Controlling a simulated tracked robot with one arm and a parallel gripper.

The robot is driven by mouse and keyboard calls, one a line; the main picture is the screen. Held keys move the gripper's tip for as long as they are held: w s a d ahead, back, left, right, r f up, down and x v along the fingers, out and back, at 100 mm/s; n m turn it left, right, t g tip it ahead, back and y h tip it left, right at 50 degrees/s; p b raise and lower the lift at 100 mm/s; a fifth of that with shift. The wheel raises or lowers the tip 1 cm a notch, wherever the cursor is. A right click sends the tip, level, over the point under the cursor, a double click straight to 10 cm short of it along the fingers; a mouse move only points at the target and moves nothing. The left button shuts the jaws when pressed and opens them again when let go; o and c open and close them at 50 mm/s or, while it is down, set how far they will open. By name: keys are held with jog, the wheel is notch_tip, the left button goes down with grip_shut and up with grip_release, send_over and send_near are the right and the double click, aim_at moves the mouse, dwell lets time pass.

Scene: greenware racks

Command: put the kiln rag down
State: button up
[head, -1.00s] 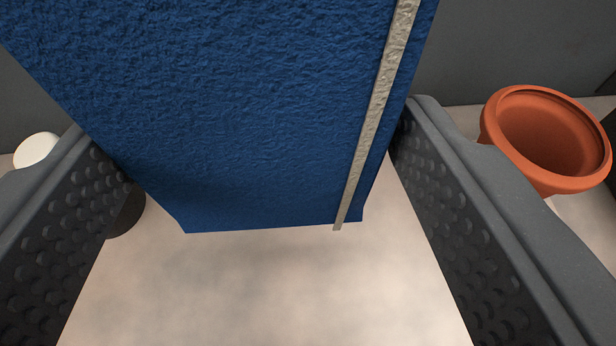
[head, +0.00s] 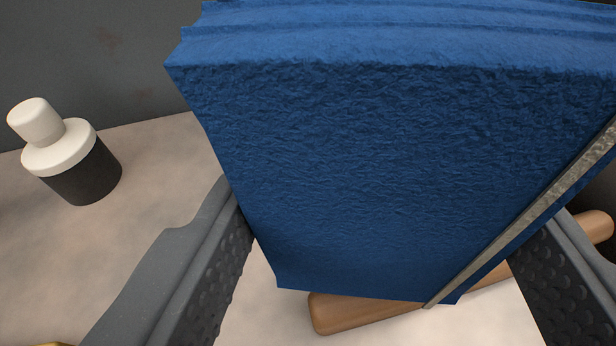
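The kiln rag (head: 380,170) is a thick, folded blue cloth with a pale grey stripe along its right side. It fills the middle of the head view. My gripper (head: 385,235) has one dark, dimpled finger on each side of it and is shut on it. The rag stands upright between the fingers, with folded layers along its top edge. Its lower edge hangs in front of part of a brown wooden bar. I cannot tell whether that edge touches anything.
The brown wooden bar (head: 350,313) lies on the pale surface (head: 160,235) beneath the rag, rising to the right behind my finger. A black bottle with a white cap (head: 85,172) stands at the left. A dark grey wall (head: 90,60) is behind. The surface between bottle and gripper is clear.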

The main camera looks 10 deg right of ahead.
jog(key=shift+s+d+h, duration=0.2)
jog(key=shift+s+h, duration=0.2)
jog(key=shift+s, duration=0.15)
jog(key=w+p, duration=0.1)
jog(key=p, duration=0.2)
jog(key=shift+a+r, duration=0.1)
jog(key=shift+a, duration=0.05)
jog(key=w+p, duration=0.1)
jog(key=p, duration=0.3)
jog(key=shift+w+a, duration=0.15)
jog(key=shift+w+a+f+p, duration=0.1)
jog(key=shift+w+f+p, duration=0.1)
jog(key=shift+p, duration=0.45)
jog(key=w+a, duration=0.1)
jog(key=w, duration=0.3)
jog(key=w+a+f, duration=0.1)
jog(key=w, duration=0.3)
jog(key=w+a, duration=0.1)
jog(key=w, duration=0.3)
jog(key=shift+w+f, duration=0.3)
jog(key=shift+f+b, duration=0.35)
jog(key=shift+f, duration=1.35)
